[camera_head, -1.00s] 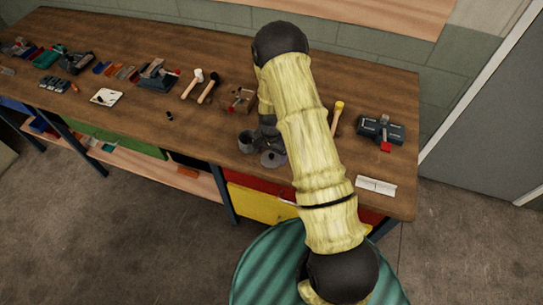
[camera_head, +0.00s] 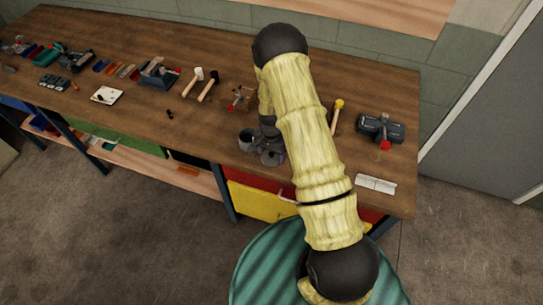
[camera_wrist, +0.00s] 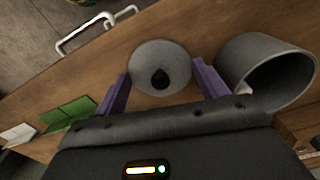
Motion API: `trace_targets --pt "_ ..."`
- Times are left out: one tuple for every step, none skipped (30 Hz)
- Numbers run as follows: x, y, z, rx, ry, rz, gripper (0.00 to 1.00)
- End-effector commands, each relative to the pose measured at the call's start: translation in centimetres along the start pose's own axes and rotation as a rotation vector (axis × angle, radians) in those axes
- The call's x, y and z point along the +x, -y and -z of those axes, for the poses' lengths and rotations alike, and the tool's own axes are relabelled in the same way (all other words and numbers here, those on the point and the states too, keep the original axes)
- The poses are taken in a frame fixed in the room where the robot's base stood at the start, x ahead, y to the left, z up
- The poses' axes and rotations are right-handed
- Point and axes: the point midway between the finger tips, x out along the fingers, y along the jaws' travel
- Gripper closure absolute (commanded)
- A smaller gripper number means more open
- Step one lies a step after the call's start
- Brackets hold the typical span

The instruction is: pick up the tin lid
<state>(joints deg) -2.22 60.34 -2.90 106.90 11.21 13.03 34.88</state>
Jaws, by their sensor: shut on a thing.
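The tin lid (camera_wrist: 146,57) is a round grey disc with a dark knob, seen from above in the wrist view. My gripper (camera_wrist: 163,82) has a purple finger on each side of it and is shut on the lid. The open grey tin (camera_wrist: 285,62) stands close beside it on the right. In the head view the tin (camera_head: 246,141) and the lid (camera_head: 272,158) are near the front edge of the bench, and my arm and gripper partly cover this spot. I cannot tell whether the lid is clear of the bench top.
The wooden bench (camera_head: 215,130) holds a yellow-headed mallet (camera_head: 338,106), a dark vise-like tool (camera_head: 381,130) and a white flat piece (camera_head: 376,185) to the right. Two more hammers (camera_head: 203,85) lie left. A white handle (camera_wrist: 92,32) shows beyond the bench edge.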

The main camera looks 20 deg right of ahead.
Motion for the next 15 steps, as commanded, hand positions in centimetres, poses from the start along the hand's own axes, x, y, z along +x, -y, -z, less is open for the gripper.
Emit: trace_targets --pt "0.0 0.0 0.0 0.0 0.0 0.0 0.49" --pt "0.0 0.0 0.0 0.0 0.0 0.0 0.49" --pt "0.0 0.0 0.0 0.0 0.0 0.0 0.49" --pt "-0.1 0.0 0.0 0.0 0.0 0.0 0.49" --pt "-0.1 0.0 0.0 0.0 -0.001 0.0 0.49" --pt "-0.3 0.0 0.0 0.0 -0.001 0.0 0.49" --pt "-0.4 0.0 0.0 0.0 -0.001 0.001 0.49" --pt "-0.6 0.0 0.0 0.0 -0.001 0.001 0.49" --pt "-0.9 0.1 0.1 0.0 -0.002 0.001 0.49" --pt "-1.2 0.1 0.1 0.0 -0.003 0.002 0.49" --pt "-1.5 0.1 0.1 0.0 -0.003 0.002 0.49" --pt "-2.0 0.1 0.1 0.0 -0.002 0.002 0.49" --pt "-2.4 0.1 0.1 0.0 -0.003 0.003 0.49" --pt "-2.8 0.1 0.1 0.0 -0.003 0.003 0.49" --pt "-3.5 0.1 0.1 0.0 -0.003 0.003 0.49"
